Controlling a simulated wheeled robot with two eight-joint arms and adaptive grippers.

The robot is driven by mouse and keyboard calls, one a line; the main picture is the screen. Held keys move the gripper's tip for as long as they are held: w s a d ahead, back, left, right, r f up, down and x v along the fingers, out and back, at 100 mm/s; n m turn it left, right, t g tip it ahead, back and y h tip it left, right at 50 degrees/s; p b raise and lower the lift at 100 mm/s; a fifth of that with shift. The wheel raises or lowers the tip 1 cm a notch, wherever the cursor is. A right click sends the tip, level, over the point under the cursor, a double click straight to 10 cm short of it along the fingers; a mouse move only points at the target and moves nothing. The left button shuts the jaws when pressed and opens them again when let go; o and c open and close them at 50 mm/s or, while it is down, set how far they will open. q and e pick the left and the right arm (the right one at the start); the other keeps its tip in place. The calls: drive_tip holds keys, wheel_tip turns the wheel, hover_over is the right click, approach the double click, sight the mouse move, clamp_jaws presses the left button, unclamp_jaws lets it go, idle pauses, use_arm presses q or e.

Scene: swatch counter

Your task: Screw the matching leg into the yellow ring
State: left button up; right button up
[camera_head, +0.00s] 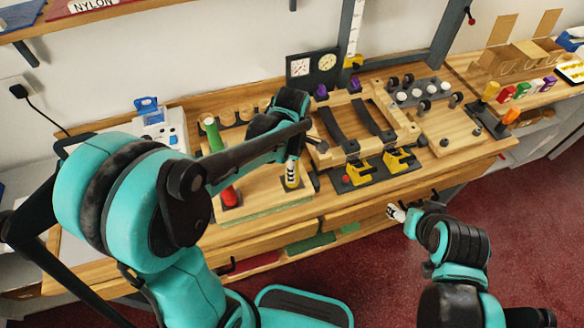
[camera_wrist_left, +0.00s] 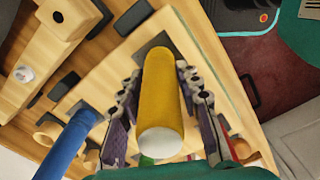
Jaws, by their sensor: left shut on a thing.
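The yellow leg (camera_wrist_left: 160,100) stands between the two fingers of my left gripper (camera_wrist_left: 159,78) in the left wrist view. Its pale end faces the camera; its far end meets a dark square plate (camera_wrist_left: 153,43) on the wooden board. In the head view the yellow leg (camera_head: 292,182) shows low between the fingers of my left gripper (camera_head: 292,166), which is shut on it. I cannot make out a separate yellow ring. A blue leg (camera_wrist_left: 67,143) stands nearby. A red leg (camera_head: 229,190) and a green one (camera_head: 212,133) show beside my left arm. My right gripper (camera_head: 396,212) is off the counter's front, its opening unclear.
A wooden frame with dark straps (camera_head: 345,122) and yellow-black clamps (camera_head: 361,172) stand right of the board. Gauges (camera_head: 313,66) stand behind. A blue-and-white device (camera_head: 150,120) is at left. Red carpet (camera_head: 480,235) lies before the counter.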

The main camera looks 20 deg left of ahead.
use_arm(q)
drive_tip(key=m, duration=0.7)
drive_tip(key=o, duration=0.9)
